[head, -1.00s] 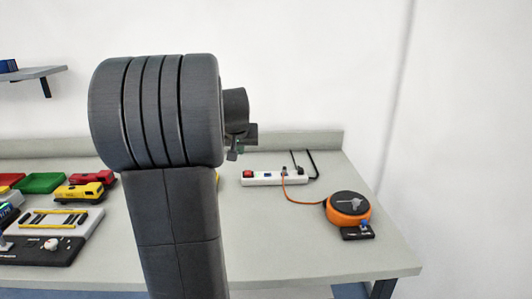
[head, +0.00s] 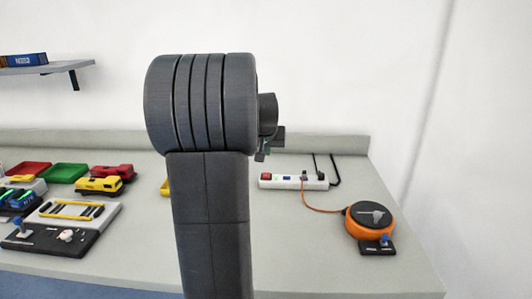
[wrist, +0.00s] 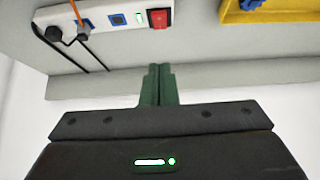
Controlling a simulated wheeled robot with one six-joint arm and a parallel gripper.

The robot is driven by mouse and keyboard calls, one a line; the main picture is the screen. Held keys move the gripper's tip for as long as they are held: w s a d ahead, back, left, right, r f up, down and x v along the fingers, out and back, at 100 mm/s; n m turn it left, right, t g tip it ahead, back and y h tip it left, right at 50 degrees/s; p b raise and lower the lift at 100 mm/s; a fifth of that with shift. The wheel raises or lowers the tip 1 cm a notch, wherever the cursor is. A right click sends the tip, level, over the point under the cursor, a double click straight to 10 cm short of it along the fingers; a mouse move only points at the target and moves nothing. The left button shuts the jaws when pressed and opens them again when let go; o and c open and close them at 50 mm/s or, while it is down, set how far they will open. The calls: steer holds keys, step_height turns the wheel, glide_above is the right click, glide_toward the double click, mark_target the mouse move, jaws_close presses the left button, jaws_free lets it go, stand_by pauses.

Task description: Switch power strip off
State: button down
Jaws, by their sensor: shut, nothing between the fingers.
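The white power strip (head: 312,182) lies on the back right of the bench, with a red rocker switch (head: 266,177) at its left end. In the wrist view the strip (wrist: 103,19) runs along the top, with the red switch (wrist: 158,19) at its right end, a green light beside it and plugs at the far end. My gripper (wrist: 158,70) is shut and empty, its green fingertips just below the switch in that view and apart from it. In the head view my gripper (head: 261,154) is mostly hidden behind my arm, just above the strip's left end.
An orange cable reel (head: 370,226) is joined to the strip by an orange cord. Toy trucks (head: 103,183), trays and a control box (head: 50,240) stand on the left. A yellow tray (wrist: 258,10) is beside the strip. The back ledge (head: 330,145) runs behind.

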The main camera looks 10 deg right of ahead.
glide_above(267, 176)
steer(key=f, duration=0.6)
steer(key=shift+s+a, duration=0.1)
steer(key=shift+s, duration=0.2)
steer(key=shift+s+a+f, duration=0.1)
steer(key=shift+s+f, duration=0.05)
steer(key=shift+f, duration=0.45)
steer(key=shift+s+f, duration=0.1)
steer(key=shift+f, duration=0.45)
steer(key=shift+f+b, duration=0.3)
steer(key=shift+f, duration=0.3)
steer(key=shift+s, duration=0.1)
steer(key=f+b, duration=0.1)
steer(key=b, duration=0.2)
steer(key=shift+s+f, duration=0.1)
steer(key=shift+s, duration=0.05)
steer(key=shift+r+t, duration=0.25)
steer(key=shift+t, duration=0.05)
steer(key=shift+r+p, duration=0.75)
steer(key=shift+r, duration=0.05)
